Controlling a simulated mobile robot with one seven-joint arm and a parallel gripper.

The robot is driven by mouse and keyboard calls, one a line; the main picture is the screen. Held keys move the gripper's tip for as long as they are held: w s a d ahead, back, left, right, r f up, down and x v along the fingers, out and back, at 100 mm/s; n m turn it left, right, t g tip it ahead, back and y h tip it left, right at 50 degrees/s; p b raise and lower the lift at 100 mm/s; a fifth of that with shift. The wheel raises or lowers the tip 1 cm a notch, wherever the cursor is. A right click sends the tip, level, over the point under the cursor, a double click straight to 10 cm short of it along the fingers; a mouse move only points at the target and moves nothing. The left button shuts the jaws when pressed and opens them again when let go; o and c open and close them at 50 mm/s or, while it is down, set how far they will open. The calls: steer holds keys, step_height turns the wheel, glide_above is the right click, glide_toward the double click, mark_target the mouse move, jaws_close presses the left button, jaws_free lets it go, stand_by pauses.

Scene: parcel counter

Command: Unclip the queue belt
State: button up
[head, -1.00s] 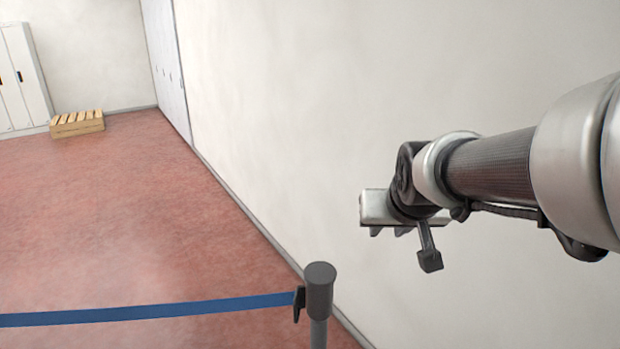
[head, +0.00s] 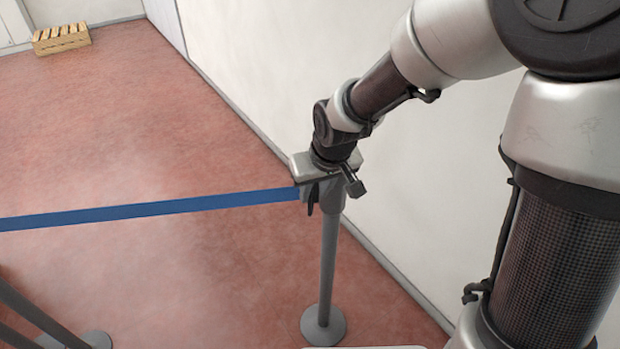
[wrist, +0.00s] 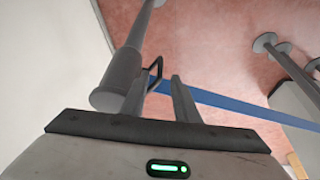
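The blue queue belt (head: 150,210) runs taut from the left to the head of a grey post (head: 328,260) standing by the wall. Its dark clip with a loop handle (wrist: 155,72) sits at the post head, beside the cap (wrist: 113,88) in the wrist view. My gripper (head: 312,196) is at the post head, pointing down, and partly hides the clip in the head view. In the wrist view my gripper (wrist: 160,90) has its two fingers apart, with the clip's loop showing between them. I cannot see whether either finger touches the clip.
The white wall (head: 270,60) is close on the right behind the post. Other grey posts (head: 45,325) stand at the lower left. A wooden crate (head: 61,39) lies far back. The red floor (head: 120,130) between is clear.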

mark_target(310, 202)
steer(key=b+x, duration=0.2)
steer(key=x, duration=0.6)
steer(key=shift+c, duration=0.3)
jaws_close()
